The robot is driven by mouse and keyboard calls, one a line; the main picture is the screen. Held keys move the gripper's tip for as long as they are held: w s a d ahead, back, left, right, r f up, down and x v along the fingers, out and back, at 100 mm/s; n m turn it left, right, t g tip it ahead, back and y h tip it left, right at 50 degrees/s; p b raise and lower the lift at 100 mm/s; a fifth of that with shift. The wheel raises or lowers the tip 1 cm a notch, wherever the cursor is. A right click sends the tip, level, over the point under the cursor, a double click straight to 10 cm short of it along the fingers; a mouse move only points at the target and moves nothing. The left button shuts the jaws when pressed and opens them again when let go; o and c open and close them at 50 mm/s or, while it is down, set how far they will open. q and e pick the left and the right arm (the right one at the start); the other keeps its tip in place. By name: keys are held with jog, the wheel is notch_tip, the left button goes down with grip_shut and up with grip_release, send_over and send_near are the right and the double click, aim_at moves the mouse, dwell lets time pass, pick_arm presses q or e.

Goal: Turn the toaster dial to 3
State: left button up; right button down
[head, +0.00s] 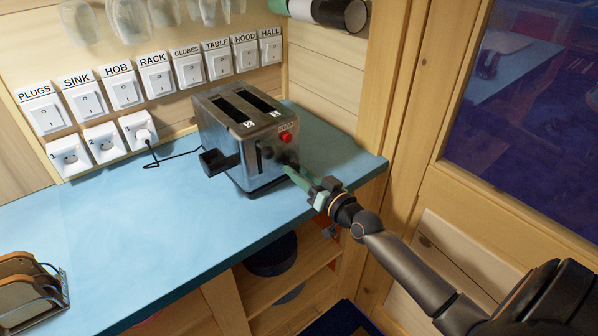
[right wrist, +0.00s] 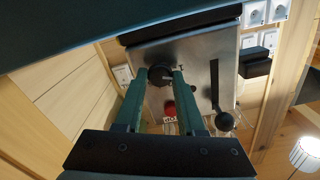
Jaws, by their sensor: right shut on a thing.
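The metal toaster (head: 228,125) stands on the blue worktop, its control end facing my right arm. In the right wrist view the dial (right wrist: 159,76) sits between the green fingertips of my right gripper (right wrist: 161,79). The right gripper is shut on the dial; in the head view its fingers (head: 290,171) reach the toaster's end and partly hide the dial. The dial's numbers and pointer cannot be read. My left gripper is not in view.
A black cord runs from the toaster to a plug (head: 144,135) in socket 3. Labelled switches line the wall behind. A toast rack (head: 32,285) stands at the lower left of the worktop (head: 130,235). Shelves lie below; a wooden post (head: 385,90) rises at right.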

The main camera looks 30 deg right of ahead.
jog(key=m, duration=0.5)
jog(key=shift+p, duration=0.35)
jog(key=m, duration=0.5)
jog(key=shift+m, duration=0.4)
jog(key=c, duration=0.5)
grip_release()
jog(key=shift+s, duration=0.1)
jog(key=s+d+b, duration=0.1)
jog(key=s, duration=1.1)
jog(key=shift+s+b, duration=0.15)
jog(key=shift+b, duration=0.25)
